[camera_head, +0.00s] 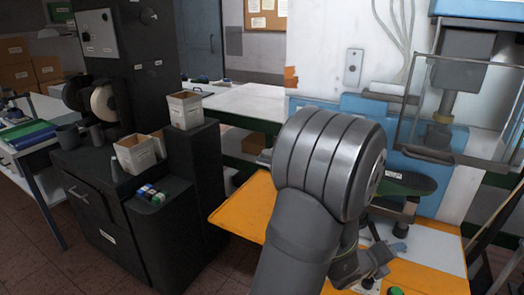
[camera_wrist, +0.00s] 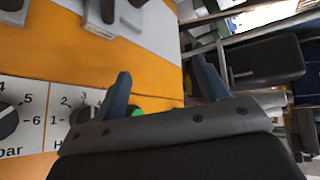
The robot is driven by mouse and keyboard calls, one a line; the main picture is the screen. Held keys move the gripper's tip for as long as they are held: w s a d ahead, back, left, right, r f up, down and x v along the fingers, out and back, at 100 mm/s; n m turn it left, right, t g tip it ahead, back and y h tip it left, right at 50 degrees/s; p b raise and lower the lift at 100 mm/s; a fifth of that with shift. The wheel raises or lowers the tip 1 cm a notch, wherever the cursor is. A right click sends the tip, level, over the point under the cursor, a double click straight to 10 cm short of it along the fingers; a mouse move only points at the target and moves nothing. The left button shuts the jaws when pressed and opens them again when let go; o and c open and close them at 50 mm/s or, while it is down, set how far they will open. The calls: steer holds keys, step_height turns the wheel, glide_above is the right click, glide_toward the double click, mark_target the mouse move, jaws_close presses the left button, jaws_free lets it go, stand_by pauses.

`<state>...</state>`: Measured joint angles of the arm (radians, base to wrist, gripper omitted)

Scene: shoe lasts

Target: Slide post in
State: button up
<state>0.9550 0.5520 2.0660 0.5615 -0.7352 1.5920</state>
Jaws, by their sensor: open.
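My gripper (camera_wrist: 163,82) is open, its two blue-grey fingers apart with nothing between them in the wrist view. It is over the orange bench top (camera_wrist: 150,55), near a white dial panel (camera_wrist: 40,105). In the head view a dark green, sole-shaped piece (camera_head: 410,183) with a white label sits on a dark support (camera_head: 396,208), to the right of my arm. My arm hides part of both. In the wrist view dark parts (camera_wrist: 108,10) stand on a grey plate at the top edge. I cannot tell which part is the post.
A green button (camera_wrist: 137,111) is partly hidden behind my gripper; a green button also shows on the bench front in the head view (camera_head: 394,291). A guarded press (camera_head: 465,75) stands at the back right. A dark cabinet (camera_head: 130,210) with boxes stands at left.

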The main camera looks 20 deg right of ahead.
steer(key=c, duration=0.3)
steer(key=shift+w, duration=0.1)
steer(key=shift+c, duration=0.3)
steer(key=w+a+r+m+g+h, duration=0.1)
steer(key=w+r+m+g+h, duration=0.15)
steer(key=m, duration=0.65)
steer(key=w+a+r+m+g+h, duration=0.15)
steer(key=w+m+g, duration=0.25)
steer(key=m, duration=0.4)
steer(key=w+a+f+m, duration=0.1)
steer(key=w+a+f, duration=0.1)
steer(key=a, duration=0.3)
steer(key=w+a+f+m+g, duration=0.1)
steer(key=w+a+f, duration=0.2)
steer(key=w+a, duration=0.2)
steer(key=w+a+f+m, duration=0.1)
steer(key=w+a+f, duration=0.2)
steer(key=w+a, duration=0.1)
steer(key=shift+w+a+f, duration=0.15)
steer(key=shift+w+a, duration=0.1)
steer(key=shift+a, duration=0.3)
steer(key=x, duration=1.7)
steer(key=shift+s+d, duration=0.1)
steer(key=shift+s, duration=0.05)
steer(key=shift+c, duration=0.5)
